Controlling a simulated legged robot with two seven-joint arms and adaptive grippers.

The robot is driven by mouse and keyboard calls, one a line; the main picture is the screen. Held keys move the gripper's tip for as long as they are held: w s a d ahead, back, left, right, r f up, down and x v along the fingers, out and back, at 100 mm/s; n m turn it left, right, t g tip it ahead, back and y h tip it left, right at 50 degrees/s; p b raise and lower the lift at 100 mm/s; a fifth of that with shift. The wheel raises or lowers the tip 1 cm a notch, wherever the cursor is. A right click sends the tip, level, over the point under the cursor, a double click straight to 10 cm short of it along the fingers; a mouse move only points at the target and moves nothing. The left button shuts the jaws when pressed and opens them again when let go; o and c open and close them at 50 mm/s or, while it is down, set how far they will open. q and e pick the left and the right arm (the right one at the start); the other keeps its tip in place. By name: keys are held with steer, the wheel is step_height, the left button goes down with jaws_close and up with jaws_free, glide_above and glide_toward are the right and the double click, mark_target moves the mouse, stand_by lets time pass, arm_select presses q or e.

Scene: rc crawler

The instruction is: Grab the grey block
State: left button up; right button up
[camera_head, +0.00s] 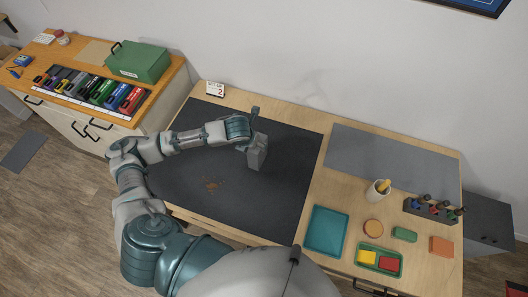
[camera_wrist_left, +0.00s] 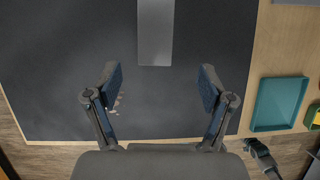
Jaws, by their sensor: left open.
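The grey block (camera_head: 258,154) stands on the dark mat (camera_head: 285,180) on the workbench. In the left wrist view the block (camera_wrist_left: 155,34) shows at the top centre, ahead of the fingertips and roughly between their lines. My left gripper (camera_head: 250,130) is right by the block in the head view, its arm reaching in from the left. In the left wrist view the left gripper (camera_wrist_left: 158,78) is open, with nothing between its fingers. In the head view the gripper partly hides the block's upper left.
Brown crumbs (camera_head: 210,185) lie on the mat. To the right are a teal tray (camera_head: 326,231), a green tray with yellow and red blocks (camera_head: 380,260), a cup (camera_head: 377,193) and a tool rack (camera_head: 432,211). A small "2" sign (camera_head: 215,89) stands behind. The mat around the block is clear.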

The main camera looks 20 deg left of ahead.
arm_select(q)
steer(key=x, duration=0.8)
steer(key=shift+w+a+f, duration=0.2)
steer(key=shift+a+f, duration=0.1)
steer(key=shift+f, duration=0.05)
steer(key=shift+x, duration=2.8)
steer(key=shift+s, duration=0.15)
steer(key=shift+a, duration=0.1)
steer(key=shift+c, duration=0.2)
steer(key=c, duration=1.3)
jaws_close()
steer(key=shift+r, duration=0.15)
